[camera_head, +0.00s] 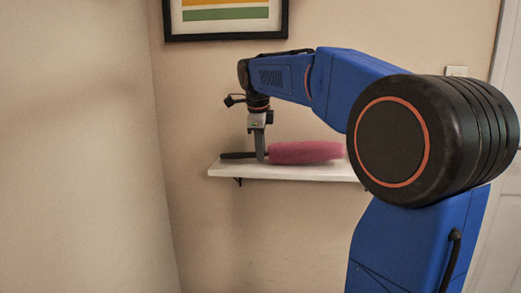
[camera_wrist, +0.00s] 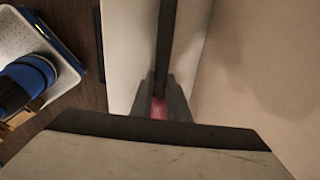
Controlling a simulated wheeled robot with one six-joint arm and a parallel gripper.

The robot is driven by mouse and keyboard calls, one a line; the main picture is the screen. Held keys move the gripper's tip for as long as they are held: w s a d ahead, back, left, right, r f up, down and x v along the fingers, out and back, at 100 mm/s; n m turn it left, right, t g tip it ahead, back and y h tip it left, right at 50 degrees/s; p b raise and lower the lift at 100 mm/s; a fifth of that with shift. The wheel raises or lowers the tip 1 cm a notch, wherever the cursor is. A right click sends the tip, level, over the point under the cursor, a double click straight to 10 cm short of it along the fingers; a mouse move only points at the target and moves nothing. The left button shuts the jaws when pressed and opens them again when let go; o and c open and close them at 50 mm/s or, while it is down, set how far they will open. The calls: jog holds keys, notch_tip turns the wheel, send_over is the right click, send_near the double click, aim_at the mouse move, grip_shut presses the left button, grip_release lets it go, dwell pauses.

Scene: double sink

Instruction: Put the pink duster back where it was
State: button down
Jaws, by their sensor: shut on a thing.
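The pink duster (camera_head: 305,152) lies level along the white wall shelf (camera_head: 285,171), its dark handle pointing left and its fluffy pink head to the right. My gripper (camera_head: 261,157) reaches down from above and is shut on the duster near where the handle meets the head. In the wrist view, my gripper (camera_wrist: 160,105) has the dark handle (camera_wrist: 166,45) running up from between its fingers, with a bit of pink showing there. The duster is at the shelf surface; I cannot tell whether it touches. My arm hides the shelf's right end.
A framed picture (camera_head: 226,14) hangs on the wall above the shelf. A wall corner stands to the left. A light switch (camera_head: 456,71) and a door (camera_head: 508,120) are at the right. In the wrist view, the wall (camera_wrist: 250,70) is close on the right and dark floor (camera_wrist: 75,20) shows at left.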

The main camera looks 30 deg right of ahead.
jog(key=shift+f, duration=0.3)
jog(key=c, duration=1.6)
grip_release()
jog(key=shift+r, duration=0.1)
jog(key=v, duration=1.7)
jog(key=s+a+f+n, duration=0.2)
jog(key=s+f+n, duration=0.6)
jog(key=f, duration=0.5)
jog(key=s+a+f+n+t+y, duration=0.1)
jog(key=s+a+f+n, duration=0.1)
jog(key=s+f+n, duration=0.6)
jog(key=s+a+f+n+t+y, duration=0.1)
jog(key=s+a+f+n, duration=0.2)
jog(key=s+f+n, duration=0.6)
jog(key=shift+s+a+f, duration=0.1)
jog(key=shift+s+f, duration=0.6)
jog(key=shift+f, duration=0.9)
jog(key=shift+s+d+f, duration=0.1)
jog(key=shift+s+f, duration=0.6)
jog(key=shift+f, duration=0.9)
jog(key=shift+s+a+f, duration=0.1)
jog(key=shift+s+f, duration=0.6)
jog(key=shift+f, duration=0.9)
